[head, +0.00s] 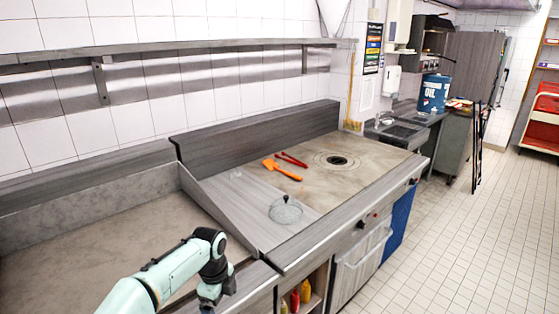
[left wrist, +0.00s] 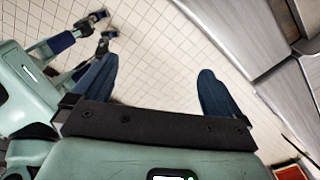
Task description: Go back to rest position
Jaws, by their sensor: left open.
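My left arm comes into the head view from the bottom left, in front of the counter. Its bent black joint is near the counter's front edge, and the gripper cannot be made out there. In the left wrist view my left gripper (left wrist: 158,68) is open. Its two blue fingers are wide apart with nothing between them, over the tiled floor. My right gripper cannot be made out in either view.
An orange spatula (head: 283,170), red tongs (head: 291,159) and a clear lid (head: 285,211) lie on the cooking counter (head: 370,165). Bottles (head: 305,290) stand on a shelf below. A blue oil container (head: 433,94) stands farther back. Tiled floor (head: 470,235) is free at right.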

